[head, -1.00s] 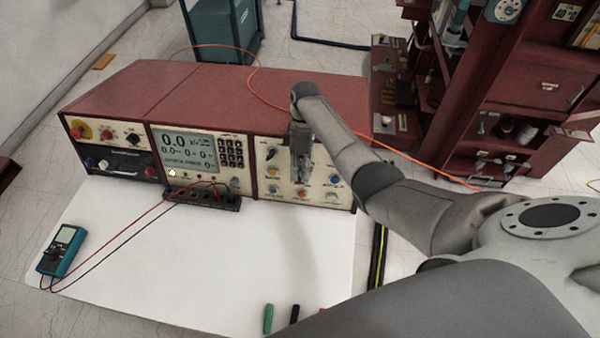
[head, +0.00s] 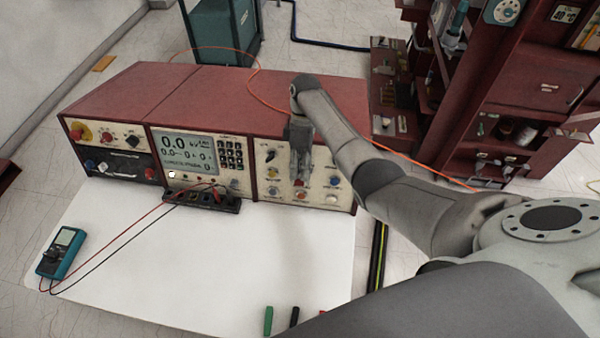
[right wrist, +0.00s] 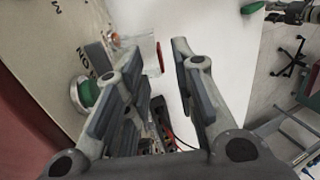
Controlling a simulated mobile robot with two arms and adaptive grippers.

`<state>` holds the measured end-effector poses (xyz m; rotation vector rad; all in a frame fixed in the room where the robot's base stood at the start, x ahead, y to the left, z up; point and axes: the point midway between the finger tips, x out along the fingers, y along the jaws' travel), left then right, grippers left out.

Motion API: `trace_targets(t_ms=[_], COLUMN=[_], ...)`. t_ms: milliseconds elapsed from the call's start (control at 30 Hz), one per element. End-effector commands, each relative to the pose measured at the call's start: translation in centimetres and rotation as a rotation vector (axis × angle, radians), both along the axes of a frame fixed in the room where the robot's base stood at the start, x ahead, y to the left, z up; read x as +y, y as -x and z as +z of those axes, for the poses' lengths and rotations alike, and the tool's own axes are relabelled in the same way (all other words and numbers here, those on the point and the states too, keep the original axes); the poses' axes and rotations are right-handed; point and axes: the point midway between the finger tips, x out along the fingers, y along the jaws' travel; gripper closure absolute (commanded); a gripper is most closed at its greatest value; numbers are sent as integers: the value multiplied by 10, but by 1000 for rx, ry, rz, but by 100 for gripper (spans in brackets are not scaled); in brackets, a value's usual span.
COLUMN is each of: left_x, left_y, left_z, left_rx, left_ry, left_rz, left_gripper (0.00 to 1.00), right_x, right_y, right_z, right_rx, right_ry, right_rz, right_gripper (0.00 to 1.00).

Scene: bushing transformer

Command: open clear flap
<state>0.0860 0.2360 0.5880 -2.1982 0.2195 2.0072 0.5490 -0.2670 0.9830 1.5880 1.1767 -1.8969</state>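My right gripper (head: 300,165) is in front of the right-hand control panel (head: 270,185) of the red test console, with its fingers pointing down. In the right wrist view its two fingers (right wrist: 156,58) stand apart with a clear gap and nothing gripped between them. A small see-through piece (right wrist: 143,48), probably the clear flap, shows just beyond the fingertips on the panel side, near a red edge. I cannot tell whether a finger touches it. A green button (right wrist: 86,92) is beside the panel-side finger. In the head view the gripper hides part of the panel, and the flap cannot be made out.
The red console (head: 220,90) stands at the back of a white tabletop (head: 200,260). A teal multimeter (head: 62,252) lies at left, its leads running to a black terminal strip (head: 205,198). Green (head: 268,320) and black (head: 294,317) pieces lie at the front edge. The middle is clear.

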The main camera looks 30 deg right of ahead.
Motion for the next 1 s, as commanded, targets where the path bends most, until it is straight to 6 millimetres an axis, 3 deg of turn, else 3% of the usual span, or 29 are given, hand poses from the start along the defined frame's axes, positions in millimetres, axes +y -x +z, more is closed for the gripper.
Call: trace_targets(t_ms=[300, 600, 1000], left_x=[-1, -1, -1], left_y=[-1, -1, -1], left_z=[0, 0, 0], left_rx=[-1, -1, -1], left_ry=[1, 1, 1], left_rz=[0, 0, -1], left_gripper=[60, 60, 60], right_x=[-17, -21, -21], right_y=[-21, -27, -27], right_z=[70, 89, 93], right_rx=[-3, -1, 1], right_ry=[3, 2, -1], right_rz=[0, 1, 0], right_gripper=[75, 75, 75])
